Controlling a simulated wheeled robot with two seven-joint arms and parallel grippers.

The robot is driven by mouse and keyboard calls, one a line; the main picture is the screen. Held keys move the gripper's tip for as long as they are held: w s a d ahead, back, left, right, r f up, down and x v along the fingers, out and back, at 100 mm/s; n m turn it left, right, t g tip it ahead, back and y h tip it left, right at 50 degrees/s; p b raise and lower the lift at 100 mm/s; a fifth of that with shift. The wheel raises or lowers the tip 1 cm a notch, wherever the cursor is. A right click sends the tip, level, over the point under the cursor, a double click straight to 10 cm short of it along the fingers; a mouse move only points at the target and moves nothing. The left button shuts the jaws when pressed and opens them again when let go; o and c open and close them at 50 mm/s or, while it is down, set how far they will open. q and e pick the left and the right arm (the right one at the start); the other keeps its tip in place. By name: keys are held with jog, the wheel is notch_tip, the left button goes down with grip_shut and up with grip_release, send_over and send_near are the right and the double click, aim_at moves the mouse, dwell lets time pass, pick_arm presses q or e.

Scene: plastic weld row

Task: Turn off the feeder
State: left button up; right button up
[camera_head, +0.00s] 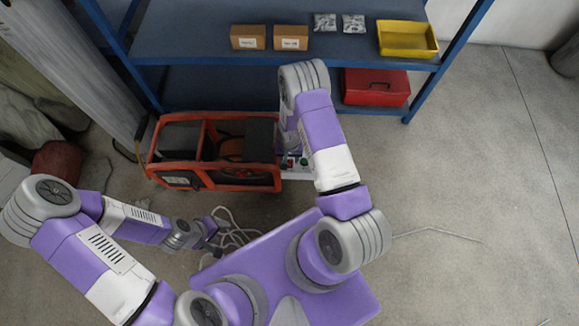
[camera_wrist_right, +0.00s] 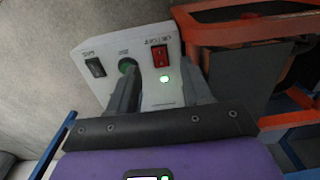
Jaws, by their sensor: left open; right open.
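The feeder is a white control box (camera_wrist_right: 150,52), seen close up in the right wrist view. Its face has a red rocker switch (camera_wrist_right: 160,57) labelled ON/OFF, a lit green lamp (camera_wrist_right: 164,79), a round green knob (camera_wrist_right: 127,66) and a black switch (camera_wrist_right: 96,67) labelled GAS. In the head view, part of the box (camera_head: 297,172) shows beside the orange-framed machine. My right gripper (camera_wrist_right: 160,84) is open before this face, its fingers either side of the lamp; one overlaps the knob. Contact cannot be told. My left gripper (camera_head: 211,226) is open and low over the floor.
The orange-framed machine (camera_head: 222,187) stands left of the box. Behind is a blue shelf rack (camera_head: 190,42) with two cartons (camera_head: 270,37), a yellow bin (camera_head: 408,50) and a red case (camera_head: 376,87). Pale cables (camera_head: 236,238) lie near my left gripper. Floor at right is mostly clear.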

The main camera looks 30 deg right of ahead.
aim_at(290, 166)
jog(key=shift+w+d+f, duration=0.3)
jog(key=shift+f, duration=0.15)
notch_tip(290, 166, down, 7)
jog(key=b, duration=0.3)
jog(key=shift+r, duration=0.1)
